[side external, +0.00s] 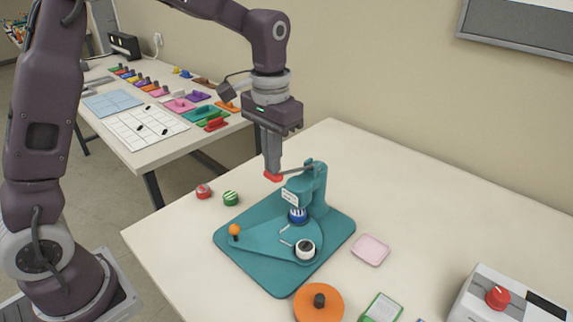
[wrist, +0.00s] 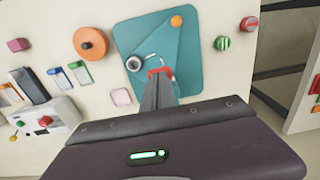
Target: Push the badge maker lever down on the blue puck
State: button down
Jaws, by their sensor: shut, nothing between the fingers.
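The teal badge maker (side external: 258,272) stands on the table, and its base also shows in the wrist view (wrist: 190,75). Its grey lever (side external: 293,166) runs from the top of the post up to the left, with a red grip (side external: 272,177) at its end. The lever is raised. The blue puck (side external: 298,215), striped white, sits under the press head; my fingers and the press seem to hide it in the wrist view. My gripper (side external: 272,172) is shut and empty, pointing down with its fingertips at the red grip. I cannot tell whether they touch.
A white-and-black round die (side external: 305,249) and an orange knob (side external: 234,230) are on the badge maker's base. Red (side external: 203,191) and green (side external: 230,198) pucks lie behind it. A pink tray (side external: 371,250), orange disc (side external: 319,303) and grey box (side external: 495,300) stand nearby.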

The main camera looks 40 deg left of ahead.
notch_tip(320, 180, down, 7)
dwell(1.2)
jog(key=shift+r, duration=5.6)
jog(key=s+a+r+t, duration=0.1)
jog(key=s+r+t, duration=0.35)
jog(key=s, duration=1.05)
jog(key=s+f+t, duration=0.1)
jog(key=s, duration=0.7)
jog(key=shift+s+a+f, duration=0.15)
jog(key=shift+s+a, duration=0.05)
jog(key=shift+s, duration=0.15)
